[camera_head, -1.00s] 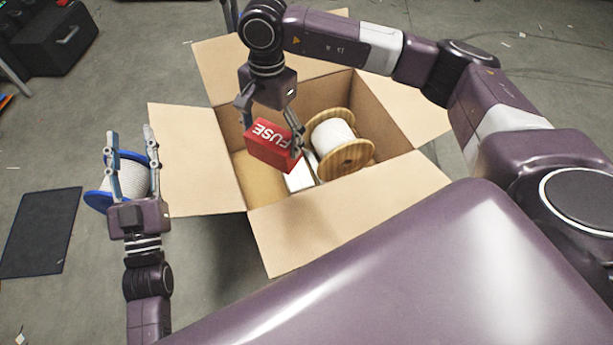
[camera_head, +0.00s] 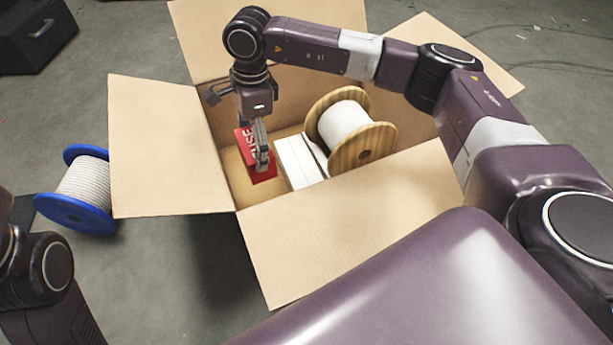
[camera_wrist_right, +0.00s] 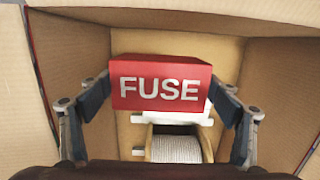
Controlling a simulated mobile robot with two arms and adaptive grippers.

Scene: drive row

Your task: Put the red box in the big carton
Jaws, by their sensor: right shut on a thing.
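The red box (camera_head: 246,146) with white FUSE lettering is inside the big carton, in its left part. My right gripper (camera_head: 260,155) points down into the carton and is shut on the red box. In the right wrist view the red box (camera_wrist_right: 162,82) sits between both fingers. I cannot tell whether it touches the carton floor. The big carton (camera_head: 340,215) stands open with its flaps spread. My left arm shows at the lower left edge of the head view, but its gripper is out of the picture.
In the carton, right of the red box, are a white box (camera_head: 298,165) and a wooden spool (camera_head: 375,143) of white cable. A blue spool (camera_head: 75,215) of grey cable stands on the floor left of the carton. A dark case (camera_head: 35,30) is at the back left.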

